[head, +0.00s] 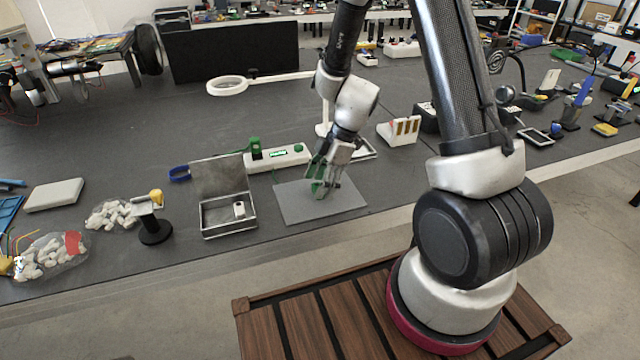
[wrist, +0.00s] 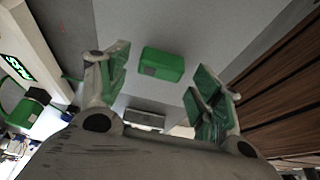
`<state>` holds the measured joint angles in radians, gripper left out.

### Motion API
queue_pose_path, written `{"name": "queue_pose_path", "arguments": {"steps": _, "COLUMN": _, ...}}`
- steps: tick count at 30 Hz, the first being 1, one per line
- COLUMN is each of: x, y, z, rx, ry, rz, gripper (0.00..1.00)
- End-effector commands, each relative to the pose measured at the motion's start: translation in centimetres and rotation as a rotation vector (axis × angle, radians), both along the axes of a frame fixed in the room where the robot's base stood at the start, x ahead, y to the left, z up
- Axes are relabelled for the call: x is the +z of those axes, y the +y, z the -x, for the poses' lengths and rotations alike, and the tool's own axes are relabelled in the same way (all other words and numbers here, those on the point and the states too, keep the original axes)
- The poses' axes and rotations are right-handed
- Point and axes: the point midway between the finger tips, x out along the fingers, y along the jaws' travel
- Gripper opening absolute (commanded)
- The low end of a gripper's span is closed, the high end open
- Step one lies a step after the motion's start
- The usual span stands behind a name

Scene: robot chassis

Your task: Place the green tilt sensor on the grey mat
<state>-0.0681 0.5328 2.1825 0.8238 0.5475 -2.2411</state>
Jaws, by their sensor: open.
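The green tilt sensor (wrist: 162,64) is a small green block with a grey patch on one face. In the wrist view it lies on the grey mat (wrist: 215,30), between and just beyond my spread fingers. My gripper (wrist: 160,88) is open, with green pads on its fingers, and neither finger touches the sensor in that view. In the head view my gripper (head: 325,186) points down low over the grey mat (head: 295,208). There the fingers and their green pads make the sensor hard to pick out.
An open metal box (head: 228,216) with a small white item stands left of the mat. A black stand (head: 155,230) and bags of white pieces (head: 50,256) are further left. The mat's front part is clear.

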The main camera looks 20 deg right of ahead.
Motion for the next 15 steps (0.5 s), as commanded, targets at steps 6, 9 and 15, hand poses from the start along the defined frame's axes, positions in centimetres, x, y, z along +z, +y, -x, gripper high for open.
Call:
{"name": "queue_pose_path", "arguments": {"steps": 6, "x": 4.2, "y": -1.7, "z": -0.1, "rx": -0.001, "ry": -0.007, "rz": 0.0, "gripper": 0.66}}
{"name": "queue_pose_path", "arguments": {"steps": 9, "x": 6.4, "y": -2.7, "z": -0.1, "rx": -0.003, "ry": -0.007, "rz": 0.0, "gripper": 0.66}}
{"name": "queue_pose_path", "arguments": {"steps": 15, "x": 9.5, "y": -4.0, "z": 0.0, "rx": -0.002, "ry": -0.004, "rz": 0.0, "gripper": 0.66}}
